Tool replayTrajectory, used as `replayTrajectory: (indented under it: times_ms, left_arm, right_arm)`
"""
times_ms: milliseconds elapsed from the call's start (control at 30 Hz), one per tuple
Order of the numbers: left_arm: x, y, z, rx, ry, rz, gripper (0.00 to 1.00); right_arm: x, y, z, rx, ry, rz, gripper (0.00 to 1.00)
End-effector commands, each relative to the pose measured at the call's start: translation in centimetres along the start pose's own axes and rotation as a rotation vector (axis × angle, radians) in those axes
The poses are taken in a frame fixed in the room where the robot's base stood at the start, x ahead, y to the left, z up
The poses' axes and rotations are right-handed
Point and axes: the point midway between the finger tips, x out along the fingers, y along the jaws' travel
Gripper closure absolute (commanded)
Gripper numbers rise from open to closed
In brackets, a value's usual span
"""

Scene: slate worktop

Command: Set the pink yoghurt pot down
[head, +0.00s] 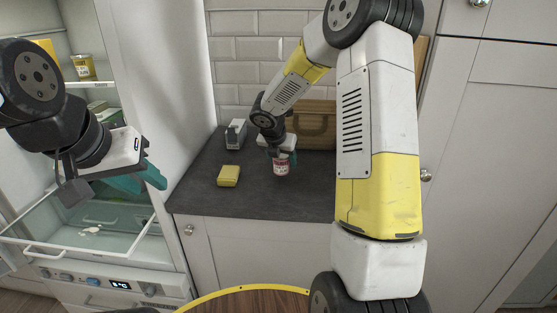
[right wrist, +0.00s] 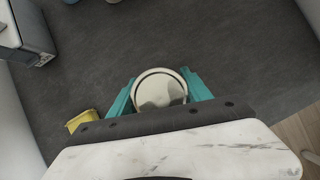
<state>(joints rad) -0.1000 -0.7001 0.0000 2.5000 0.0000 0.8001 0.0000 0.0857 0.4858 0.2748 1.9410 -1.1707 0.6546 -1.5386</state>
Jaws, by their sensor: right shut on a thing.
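The yoghurt pot (head: 281,169), with a reddish-pink and white side, is upright near the middle of the slate worktop (head: 310,192). My right gripper (head: 281,158) comes from above and is shut on it. In the right wrist view, the pot's round pale lid (right wrist: 160,88) sits between the two teal fingers (right wrist: 160,98). I cannot tell whether the pot's base touches the worktop. My left gripper (head: 146,178) is in front of the open fridge, away from the pot. The gap between its teal fingers is not clear.
A yellow block (head: 228,176) lies left of the pot; it also shows in the right wrist view (right wrist: 82,121). A grey-white appliance (head: 235,134) and a wooden box (head: 316,122) stand at the back. The open fridge has a pulled-out drawer (head: 85,245). Worktop in front of the pot is clear.

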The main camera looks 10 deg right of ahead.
Motion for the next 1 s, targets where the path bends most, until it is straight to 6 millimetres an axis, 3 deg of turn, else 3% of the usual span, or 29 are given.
replayTrajectory:
  times_ms: [100,233,500,900,933,1000]
  left_arm:
    - [0.0,0.0,0.0,0.000,0.000,0.000,0.64]
    - [0.0,0.0,0.0,0.000,0.000,0.000,0.64]
    - [0.0,0.0,0.0,0.000,0.000,0.000,0.64]
    - [0.0,0.0,0.0,0.000,0.000,0.000,0.64]
    - [0.0,0.0,0.0,0.000,0.000,0.000,0.64]
    - [0.0,0.0,0.0,0.000,0.000,0.000,0.64]
  right_arm:
    - [1.2,-0.6,1.7,0.001,0.000,0.000,0.91]
    - [1.8,-0.9,2.5,-0.001,0.000,0.000,0.91]
    - [4.6,-1.0,0.9,-0.003,0.001,-0.001,0.91]
    - [5.0,-0.9,0.7,-0.001,0.000,0.000,0.91]
    - [5.1,-0.9,0.6,-0.001,0.000,0.000,0.41]
    - [5.1,-0.9,0.6,-0.001,0.000,0.000,0.27]
